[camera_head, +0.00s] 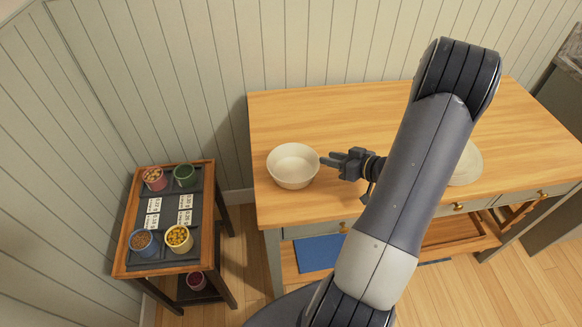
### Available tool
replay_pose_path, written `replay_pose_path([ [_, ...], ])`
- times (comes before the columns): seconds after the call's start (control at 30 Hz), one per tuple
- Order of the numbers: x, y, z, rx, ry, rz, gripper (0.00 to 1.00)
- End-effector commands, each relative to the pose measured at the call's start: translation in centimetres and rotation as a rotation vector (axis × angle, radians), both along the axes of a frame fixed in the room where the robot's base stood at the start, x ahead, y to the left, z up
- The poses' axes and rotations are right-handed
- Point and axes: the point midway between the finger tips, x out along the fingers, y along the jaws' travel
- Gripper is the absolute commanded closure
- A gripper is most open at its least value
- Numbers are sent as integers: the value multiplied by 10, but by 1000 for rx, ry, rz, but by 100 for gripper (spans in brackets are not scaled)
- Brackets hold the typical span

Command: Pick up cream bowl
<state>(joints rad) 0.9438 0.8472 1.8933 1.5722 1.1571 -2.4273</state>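The cream bowl (293,181) stands upright and looks empty, near the left end of the wooden table. My gripper (325,162) reaches in from the right, with its fingertips right at the bowl's right rim. I cannot tell whether the fingers touch the rim or straddle it. The fingers look close together, and the gap between them is too small to judge from here. My arm comes down across the right half of the view and hides part of the table.
The wooden table (298,113) has free room behind the bowl. A pale plate or bowl (468,166) is partly hidden behind my arm. A small side stand (209,203) at the left holds several small filled cups and labels. A panelled wall stands behind.

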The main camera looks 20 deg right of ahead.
Motion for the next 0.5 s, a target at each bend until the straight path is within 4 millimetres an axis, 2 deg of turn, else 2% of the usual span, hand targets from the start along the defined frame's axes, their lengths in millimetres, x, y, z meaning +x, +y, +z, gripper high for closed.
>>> replay_pose_path([
  [0.1,14,7,-4,3,1,2,70],
  [0.37,30,13,-8,1,2,2,70],
  [0.5,48,18,-10,4,2,1,70],
])
